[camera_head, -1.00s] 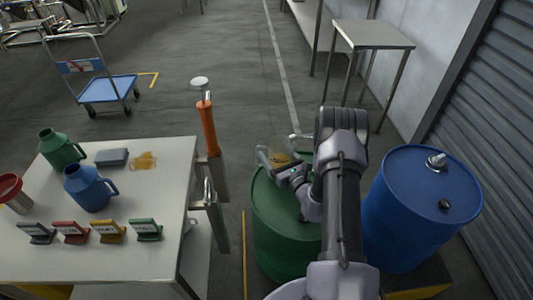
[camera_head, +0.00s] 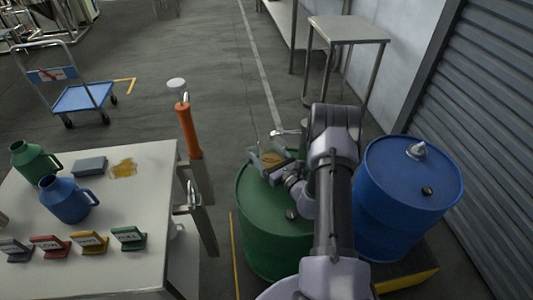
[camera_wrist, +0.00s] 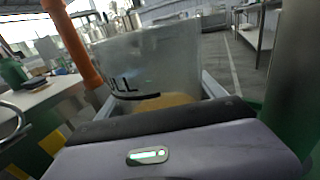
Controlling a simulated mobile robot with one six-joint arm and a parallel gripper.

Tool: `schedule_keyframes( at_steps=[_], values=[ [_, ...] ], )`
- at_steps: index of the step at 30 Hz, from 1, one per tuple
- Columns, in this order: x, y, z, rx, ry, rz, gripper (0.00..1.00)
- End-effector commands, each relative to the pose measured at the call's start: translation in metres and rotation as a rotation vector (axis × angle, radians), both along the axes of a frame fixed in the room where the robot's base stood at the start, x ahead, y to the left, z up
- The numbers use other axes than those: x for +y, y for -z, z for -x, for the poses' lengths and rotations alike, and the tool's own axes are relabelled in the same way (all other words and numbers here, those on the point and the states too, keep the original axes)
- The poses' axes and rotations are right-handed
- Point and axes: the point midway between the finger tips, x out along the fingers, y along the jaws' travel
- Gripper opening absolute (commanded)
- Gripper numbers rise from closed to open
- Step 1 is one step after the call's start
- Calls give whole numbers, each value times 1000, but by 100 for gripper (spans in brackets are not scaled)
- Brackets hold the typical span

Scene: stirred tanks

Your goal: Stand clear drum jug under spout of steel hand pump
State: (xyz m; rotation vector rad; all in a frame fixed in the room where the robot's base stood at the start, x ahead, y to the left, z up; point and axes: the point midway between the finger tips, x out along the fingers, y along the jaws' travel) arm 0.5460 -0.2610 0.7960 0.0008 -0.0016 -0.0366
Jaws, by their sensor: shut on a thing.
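My gripper (camera_head: 268,163) is shut on the clear drum jug and holds it over or near the left rim of the green drum (camera_head: 265,242). The jug (camera_wrist: 150,58) fills the middle of the wrist view, see-through, with black lettering and amber liquid low inside. It shows faintly in the head view (camera_head: 268,157). A steel bar (camera_head: 287,132), which may be the steel pump's spout, sticks out left from behind my arm. The rest of that pump is hidden. A grey upright (camera_wrist: 293,70) stands close on the right in the wrist view. I cannot tell whether the jug touches the drum.
An orange pump-like post (camera_head: 188,130) stands left of the green drum. A blue drum (camera_head: 408,198) is at the right. A white table (camera_head: 115,210) at the left bears green and blue jugs and several label stands. A steel table (camera_head: 347,30) stands behind; open floor lies between.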

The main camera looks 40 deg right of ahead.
Motion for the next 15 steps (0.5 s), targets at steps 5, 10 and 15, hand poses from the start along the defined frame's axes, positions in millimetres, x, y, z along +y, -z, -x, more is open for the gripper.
schedule_keyframes(
  at_steps=[5,10,15],
  values=[
    [0,3,0,-1,0,0,19],
    [0,5,0,-1,0,0,19],
    [0,8,0,-1,0,0,19]
  ],
)
